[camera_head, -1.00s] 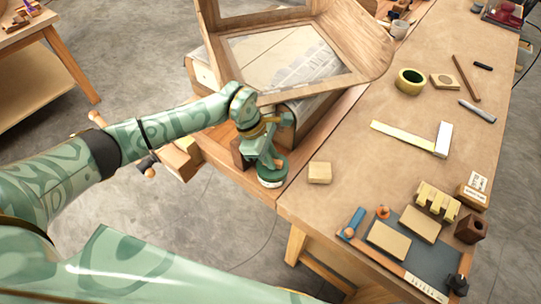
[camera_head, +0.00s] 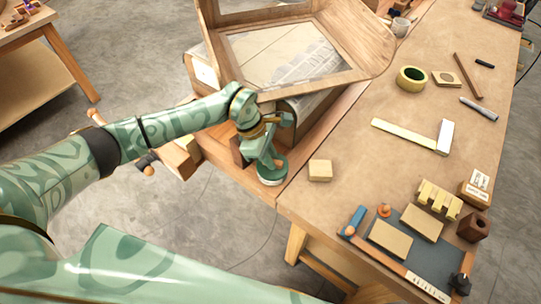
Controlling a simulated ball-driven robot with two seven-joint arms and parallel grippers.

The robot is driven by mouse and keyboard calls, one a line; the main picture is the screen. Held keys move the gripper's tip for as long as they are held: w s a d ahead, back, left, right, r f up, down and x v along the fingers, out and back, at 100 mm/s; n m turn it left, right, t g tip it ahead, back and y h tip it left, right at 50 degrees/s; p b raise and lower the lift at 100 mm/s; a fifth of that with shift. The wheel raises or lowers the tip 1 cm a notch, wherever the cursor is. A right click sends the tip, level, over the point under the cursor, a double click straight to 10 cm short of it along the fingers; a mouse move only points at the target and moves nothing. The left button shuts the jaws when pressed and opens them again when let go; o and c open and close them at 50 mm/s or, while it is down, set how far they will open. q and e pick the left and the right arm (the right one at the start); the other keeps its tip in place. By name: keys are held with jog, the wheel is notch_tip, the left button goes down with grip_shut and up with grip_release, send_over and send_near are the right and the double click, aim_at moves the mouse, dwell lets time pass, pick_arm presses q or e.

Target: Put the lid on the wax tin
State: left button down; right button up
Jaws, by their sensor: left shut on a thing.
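The wax tin (camera_head: 270,182) is a small round pale tin at the front edge of the bench, near the front corner of the wooden frame. Its green lid (camera_head: 275,172) sits at its top, right under my left gripper (camera_head: 268,161). The gripper points down and is shut on the lid. The fingers and lid hide most of the tin, and I cannot tell whether the lid is fully seated or just above the rim. My right gripper is not in view.
A bent wooden frame (camera_head: 345,84) stands behind my gripper. A tan block (camera_head: 320,171) lies just right of the tin. A roll of tape (camera_head: 411,79), a square (camera_head: 443,137) and a dark mat (camera_head: 449,262) with blocks are farther right.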

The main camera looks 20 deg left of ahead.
pick_arm(q)
jog(key=shift+f, duration=0.1)
dwell(0.4)
jog(key=c, duration=0.9)
grip_release()
jog(key=shift+r+p, duration=2.9)
jog(key=shift+r, duration=1.15)
